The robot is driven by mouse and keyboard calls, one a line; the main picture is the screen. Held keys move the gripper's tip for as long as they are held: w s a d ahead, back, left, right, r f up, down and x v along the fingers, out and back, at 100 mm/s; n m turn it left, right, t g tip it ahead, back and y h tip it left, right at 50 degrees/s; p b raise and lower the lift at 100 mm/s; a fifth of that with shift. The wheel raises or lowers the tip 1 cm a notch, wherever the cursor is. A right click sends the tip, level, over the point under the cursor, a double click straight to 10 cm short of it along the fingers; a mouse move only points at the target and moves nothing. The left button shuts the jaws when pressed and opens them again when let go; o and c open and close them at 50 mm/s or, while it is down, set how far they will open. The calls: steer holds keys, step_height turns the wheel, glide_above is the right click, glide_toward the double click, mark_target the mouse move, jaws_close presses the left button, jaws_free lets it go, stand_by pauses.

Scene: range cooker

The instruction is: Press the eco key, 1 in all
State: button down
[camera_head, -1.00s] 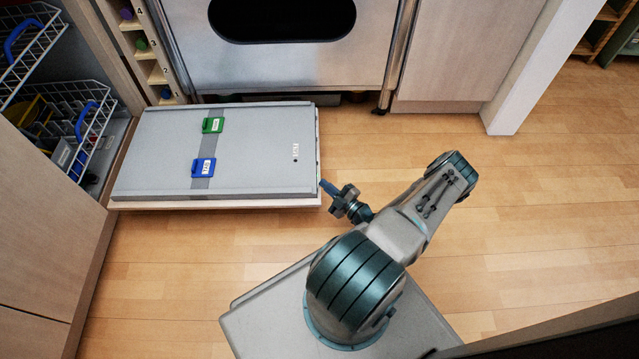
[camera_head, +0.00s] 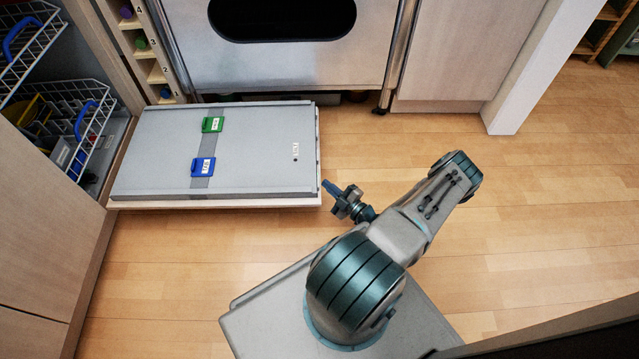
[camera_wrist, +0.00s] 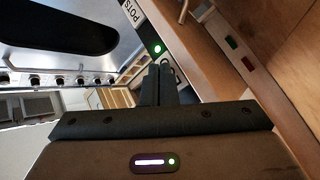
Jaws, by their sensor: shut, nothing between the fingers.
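The dishwasher door (camera_head: 255,150) lies folded down flat, its free edge towards my arm. Small dark marks, perhaps keys, show along that edge in the head view; I cannot read which is the eco key. My gripper (camera_head: 325,186) is shut and empty, its tip just right of the edge with a small gap. In the wrist view my shut fingers (camera_wrist: 158,78) point at the door's edge strip. A POTS label (camera_wrist: 132,12) and a lit green light (camera_wrist: 157,48) show there. Another label beside the fingers is partly hidden.
A green tag (camera_head: 213,125) and a blue tag (camera_head: 203,167) sit on the door's grey strip. Dish racks (camera_head: 80,130) stand at the left. The cooker (camera_head: 285,60) is behind. Floor to the right is clear.

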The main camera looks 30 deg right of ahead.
steer(key=shift+d, duration=0.3)
steer(key=s+d, duration=0.1)
steer(key=d+b, duration=0.1)
steer(key=s+d+b, duration=0.1)
steer(key=d, duration=0.1)
steer(key=shift+s+d, duration=0.1)
steer(key=shift+s, duration=0.25)
stand_by(0.6)
